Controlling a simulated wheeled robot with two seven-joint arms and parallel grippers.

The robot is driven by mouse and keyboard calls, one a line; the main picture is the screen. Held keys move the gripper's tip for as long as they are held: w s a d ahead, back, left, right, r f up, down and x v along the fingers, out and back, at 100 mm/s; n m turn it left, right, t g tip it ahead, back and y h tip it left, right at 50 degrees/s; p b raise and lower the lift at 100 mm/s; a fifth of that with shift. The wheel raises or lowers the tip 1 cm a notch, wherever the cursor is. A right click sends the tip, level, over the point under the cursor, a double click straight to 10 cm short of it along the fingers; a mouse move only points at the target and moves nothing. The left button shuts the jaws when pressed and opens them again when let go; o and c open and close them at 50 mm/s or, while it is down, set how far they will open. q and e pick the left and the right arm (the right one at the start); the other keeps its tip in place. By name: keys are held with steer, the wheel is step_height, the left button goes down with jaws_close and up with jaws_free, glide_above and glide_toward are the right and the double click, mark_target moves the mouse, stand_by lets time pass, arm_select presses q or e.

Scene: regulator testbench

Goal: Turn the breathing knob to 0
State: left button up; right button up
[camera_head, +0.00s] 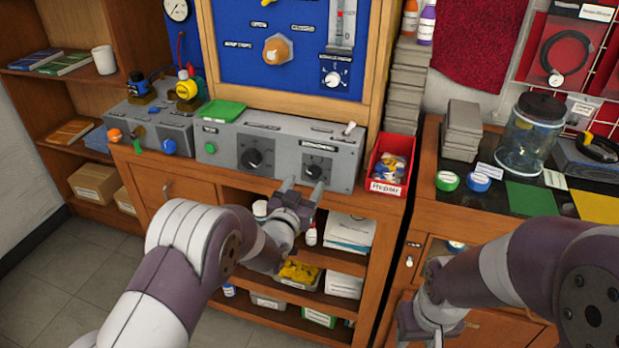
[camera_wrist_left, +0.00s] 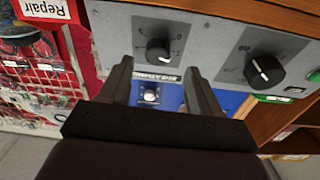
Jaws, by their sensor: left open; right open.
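The grey control box (camera_head: 283,150) has two black knobs on its front. The smaller right knob (camera_head: 315,171) sits under a label that looks like the breathing one, though its print is hard to read. It also shows in the left wrist view (camera_wrist_left: 158,50), its white mark toward the picture's bottom, near the label. The larger left knob (camera_head: 256,158) also shows there (camera_wrist_left: 265,71). My left gripper (camera_head: 302,187) is open and empty, just in front of and below the right knob, its fingers (camera_wrist_left: 158,68) apart. My right gripper (camera_head: 422,328) is open, low at the right.
A red Repair bin (camera_head: 388,176) stands right beside the box. A green tray (camera_head: 222,110) lies on the box, with a small switch (camera_head: 350,128) at its right. A second grey box (camera_head: 150,128) is at left. A glass jar (camera_head: 530,135) stands on the right bench.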

mark_target(312, 174)
arm_select(q)
steer(key=x, duration=0.4)
steer(key=shift+w+d+r, duration=0.1)
steer(key=shift+d, duration=0.2)
steer(key=shift+w+a, duration=0.1)
steer(key=shift+w, duration=0.05)
steer(key=c, duration=1)
steer(key=shift+c, duration=0.2)
steer(key=shift+n+y+b, duration=0.3)
steer(key=shift+n+b, duration=0.4)
steer(key=shift+n, duration=0.3)
steer(key=n+b, duration=0.1)
steer(key=n, duration=0.2)
steer(key=shift+y+b, duration=0.3)
steer(key=n+b, duration=0.1)
steer(key=n, duration=0.2)
steer(key=n+y+b, duration=0.1)
steer(key=n, duration=0.2)
steer(key=shift+y+b, duration=0.3)
steer(key=shift+b, duration=0.1)
steer(key=shift+n, duration=0.3)
